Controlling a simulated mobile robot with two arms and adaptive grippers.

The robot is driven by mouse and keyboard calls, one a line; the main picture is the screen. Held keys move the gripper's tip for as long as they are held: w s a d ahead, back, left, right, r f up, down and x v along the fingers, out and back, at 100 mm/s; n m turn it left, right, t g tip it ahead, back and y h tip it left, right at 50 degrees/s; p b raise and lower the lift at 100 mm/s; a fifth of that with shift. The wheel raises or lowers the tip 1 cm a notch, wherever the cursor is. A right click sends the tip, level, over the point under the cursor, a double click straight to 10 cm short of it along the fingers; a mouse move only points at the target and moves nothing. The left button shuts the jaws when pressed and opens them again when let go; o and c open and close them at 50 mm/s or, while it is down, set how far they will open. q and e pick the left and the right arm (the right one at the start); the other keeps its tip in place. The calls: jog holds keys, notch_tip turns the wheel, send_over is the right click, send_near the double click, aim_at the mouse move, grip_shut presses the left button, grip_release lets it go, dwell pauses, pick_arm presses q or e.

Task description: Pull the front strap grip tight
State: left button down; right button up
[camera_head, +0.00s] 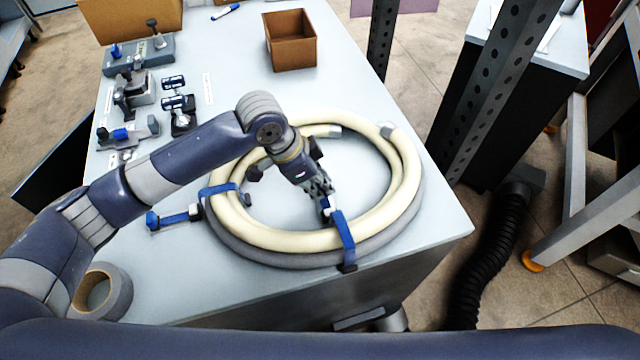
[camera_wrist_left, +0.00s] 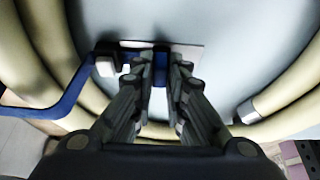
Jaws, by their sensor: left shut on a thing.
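A cream hose (camera_head: 405,180) lies coiled on the table, with a grey hose (camera_head: 270,258) along its outer front side. A blue front strap (camera_head: 343,238) runs over the front of the coil, with a dark piece at its outer end. My left gripper (camera_head: 326,200) reaches down inside the ring and is shut on the blue grip at the strap's inner end. In the left wrist view a blue piece (camera_wrist_left: 160,68) sits between my left fingertips (camera_wrist_left: 160,80); the fingers hide part of it. My right gripper is not in view.
A second blue strap (camera_head: 218,188) crosses the coil's left side, with a blue-ended piece (camera_head: 172,218) beside it. A tape roll (camera_head: 103,291) is at front left. Clamps and fixtures (camera_head: 138,92) stand at back left. An open brown box (camera_head: 290,42) stands at the back. The right table corner is clear.

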pick_arm(q)
jog(key=shift+w+a, duration=0.25)
jog(key=shift+w, duration=0.5)
jog(key=shift+w+a, duration=0.2)
jog(key=shift+w, duration=0.55)
jog(key=c, duration=1.6)
grip_release()
jog(key=shift+r, duration=0.15)
jog(key=v, duration=1.1)
jog(key=shift+a+r, duration=0.25)
jog(key=shift+r, duration=0.1)
jog(key=shift+s, duration=0.1)
